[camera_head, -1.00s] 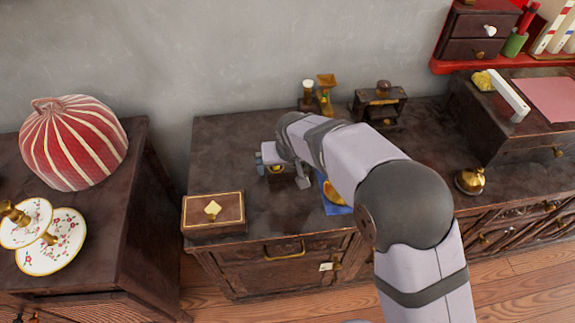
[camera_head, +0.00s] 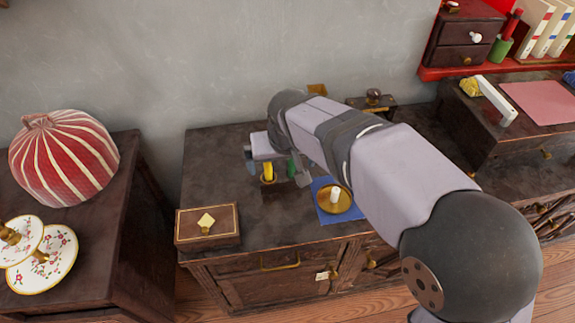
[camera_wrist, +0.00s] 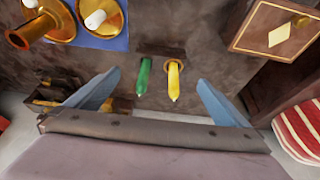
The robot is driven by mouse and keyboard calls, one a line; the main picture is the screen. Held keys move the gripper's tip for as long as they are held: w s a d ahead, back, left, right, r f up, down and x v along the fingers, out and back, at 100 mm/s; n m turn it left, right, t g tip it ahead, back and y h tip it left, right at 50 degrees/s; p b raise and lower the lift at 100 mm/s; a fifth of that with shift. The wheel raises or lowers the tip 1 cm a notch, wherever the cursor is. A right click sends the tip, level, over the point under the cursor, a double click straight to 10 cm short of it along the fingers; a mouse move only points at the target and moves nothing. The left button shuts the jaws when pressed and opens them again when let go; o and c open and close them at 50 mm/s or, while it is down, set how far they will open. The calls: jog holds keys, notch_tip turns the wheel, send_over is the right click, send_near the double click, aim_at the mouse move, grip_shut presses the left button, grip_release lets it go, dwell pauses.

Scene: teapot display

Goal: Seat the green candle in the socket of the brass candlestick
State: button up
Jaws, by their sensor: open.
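The green candle (camera_wrist: 144,76) stands beside a yellow candle (camera_wrist: 173,80) in a dark block (camera_wrist: 160,51). In the head view the green candle (camera_head: 291,168) is partly covered by my gripper (camera_head: 277,168). In the wrist view my gripper (camera_wrist: 159,79) is open and empty, and both candles show between its fingers. The brass candlestick (camera_wrist: 35,28), with a dark socket opening, is at the upper left of the wrist view. It stands on a blue mat (camera_wrist: 118,42) and is hidden in the head view, probably behind my arm.
A brass dish with a white candle (camera_wrist: 97,19) stands on the mat beside the candlestick. A wooden box (camera_head: 208,224) sits at the cabinet's front left. Small dark objects (camera_wrist: 58,90) are at the back. The cabinet top between box and block is clear.

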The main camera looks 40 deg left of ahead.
jog(key=w+d+f+m+g+h, duration=0.1)
jog(key=w+d+f+m, duration=0.15)
jog(key=d, duration=1.05)
jog(key=w+d+f+m+h, duration=0.1)
jog(key=w+d+m, duration=0.15)
jog(key=d, duration=1.05)
jog(key=s+d+f+m+g, duration=0.1)
jog(key=s+d+f+m, duration=0.1)
jog(key=s+d, duration=0.4)
jog(key=s+d+f+m+g+h, duration=0.1)
jog(key=s+d, duration=0.5)
jog(key=d, duration=0.7)
notch_tip(320, 180, down, 2)
jog(key=shift+f+m, duration=0.1)
jog(key=shift+m, duration=0.4)
jog(key=c, duration=1.6)
